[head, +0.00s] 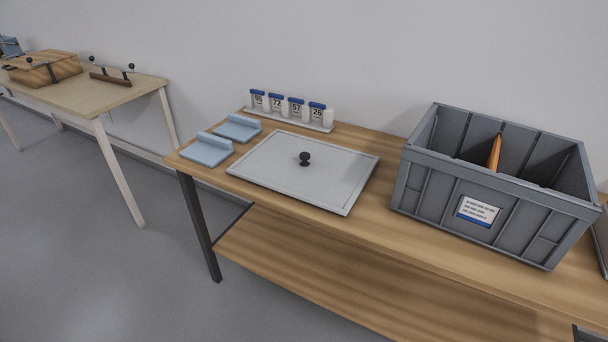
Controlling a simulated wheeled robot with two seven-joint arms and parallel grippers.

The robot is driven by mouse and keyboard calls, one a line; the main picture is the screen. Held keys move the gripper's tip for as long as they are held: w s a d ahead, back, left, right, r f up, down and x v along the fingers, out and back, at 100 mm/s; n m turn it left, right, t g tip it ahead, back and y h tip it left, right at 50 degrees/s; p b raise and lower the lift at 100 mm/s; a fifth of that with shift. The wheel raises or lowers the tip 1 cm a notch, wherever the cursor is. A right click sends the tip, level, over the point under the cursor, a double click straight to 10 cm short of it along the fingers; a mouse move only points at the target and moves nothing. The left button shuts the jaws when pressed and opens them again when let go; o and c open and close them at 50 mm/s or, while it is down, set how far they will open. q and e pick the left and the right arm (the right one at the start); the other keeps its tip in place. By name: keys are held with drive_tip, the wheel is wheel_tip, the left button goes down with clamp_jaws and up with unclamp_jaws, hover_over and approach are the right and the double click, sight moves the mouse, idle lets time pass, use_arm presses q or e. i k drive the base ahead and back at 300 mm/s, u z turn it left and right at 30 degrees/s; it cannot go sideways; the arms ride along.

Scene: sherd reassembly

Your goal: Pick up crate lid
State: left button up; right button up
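The crate lid (273,175) is a flat light-grey panel with a round black knob (305,158) at its middle. It lies flat on the wooden table (378,232), left of the crate. The grey crate (440,197) stands open on the right part of the table, with a white and blue label on its front. An orange-brown piece (495,152) shows upright inside it; the crate's floor is hidden by the front wall. Neither of my grippers shows in the head view.
Two light-blue angled blocks (207,150) sit left of the lid. A white rack (290,119) with several numbered, blue-topped tags stands behind it. A grey object (602,240) is cut off at the right edge. Another table (130,88) with a wooden box (45,70) stands at far left.

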sight(329, 177)
drive_tip(key=k, duration=1.05)
drive_tip(key=u, duration=0.9)
drive_tip(key=i, duration=1.95)
drive_tip(key=z, duration=0.7)
